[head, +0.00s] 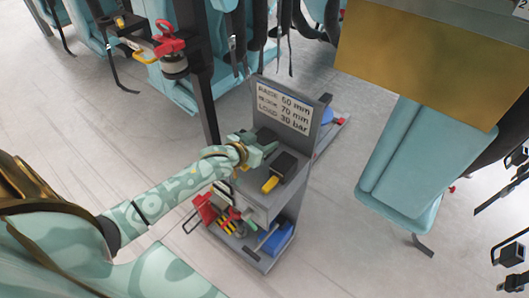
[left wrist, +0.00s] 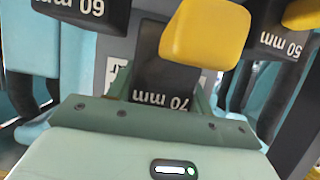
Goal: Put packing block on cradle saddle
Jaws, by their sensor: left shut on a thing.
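My left gripper (head: 262,151) is over the top of a grey cart. In the left wrist view it is shut on a black packing block (left wrist: 165,82) marked "70 mm", with a yellow handle (left wrist: 205,32). In the head view the gripper largely hides this block. Another black block (head: 285,165) with a yellow handle (head: 270,184) lies beside the gripper on the cart top. The left wrist view also shows blocks marked "60 mm" (left wrist: 85,10) and "50 mm" (left wrist: 283,42). I cannot make out the cradle saddle. My right gripper is not in view.
The cart's sign (head: 284,105) reads raise 60 mm, block 70 mm, load 30 bar. Its lower shelf (head: 250,252) holds red, yellow and blue items. Teal seats (head: 415,170) stand right and behind. A gold panel (head: 430,60) hangs upper right. Grey floor lies open around the cart.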

